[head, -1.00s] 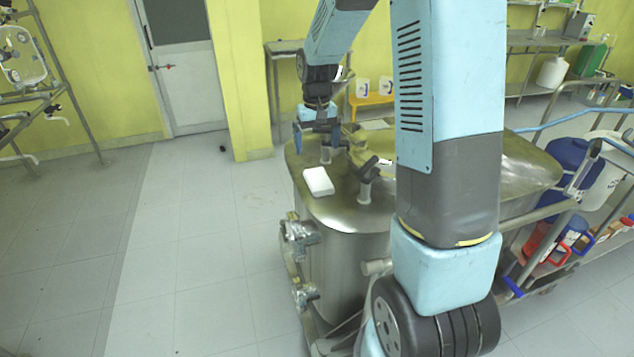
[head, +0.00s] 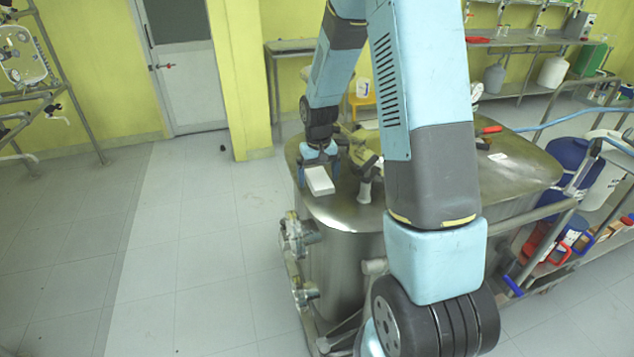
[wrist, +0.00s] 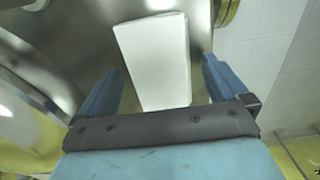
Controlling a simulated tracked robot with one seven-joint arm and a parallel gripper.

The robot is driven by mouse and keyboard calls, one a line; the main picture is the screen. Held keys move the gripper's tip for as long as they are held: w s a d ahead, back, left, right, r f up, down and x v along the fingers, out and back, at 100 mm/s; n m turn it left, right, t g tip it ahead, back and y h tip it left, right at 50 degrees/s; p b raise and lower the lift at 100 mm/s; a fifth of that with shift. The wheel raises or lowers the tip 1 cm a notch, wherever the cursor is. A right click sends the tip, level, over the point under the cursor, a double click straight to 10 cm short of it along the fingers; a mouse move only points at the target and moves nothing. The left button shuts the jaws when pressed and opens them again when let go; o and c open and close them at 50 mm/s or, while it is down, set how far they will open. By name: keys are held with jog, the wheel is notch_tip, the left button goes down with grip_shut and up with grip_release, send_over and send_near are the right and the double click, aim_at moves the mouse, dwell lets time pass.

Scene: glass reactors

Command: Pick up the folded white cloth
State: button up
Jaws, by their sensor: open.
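The folded white cloth (head: 319,181) lies as a small white block on the steel vessel lid, near its left edge. In the wrist view the cloth (wrist: 154,60) reaches down between my two blue fingers, with a gap on each side. My gripper (wrist: 157,85) is open, one finger to the left and one to the right of the cloth. In the head view my gripper (head: 318,172) is low at the lid, just behind the cloth. Whether the fingertips touch the lid is not clear.
The steel vessel (head: 345,245) has a valve (head: 300,235) on its left side. A yellowish fitting (head: 362,150) stands on the lid just right of my gripper. A shelf cart with a blue drum (head: 570,165) is at the right.

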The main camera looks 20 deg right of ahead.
aim_at(319, 178)
jog(key=c, duration=1.2)
jog(key=shift+s+r, duration=0.15)
jog(key=shift+r, duration=1.65)
jog(key=s+r, duration=0.4)
jog(key=r, duration=0.1)
jog(key=shift+s+r, duration=0.25)
jog(key=shift+s, duration=0.1)
jog(key=s+r, duration=0.1)
jog(key=s, duration=0.2)
jog(key=s+r, duration=0.1)
jog(key=s, duration=0.2)
jog(key=s+r, duration=0.1)
jog(key=s, duration=0.2)
jog(key=shift+r, duration=0.4)
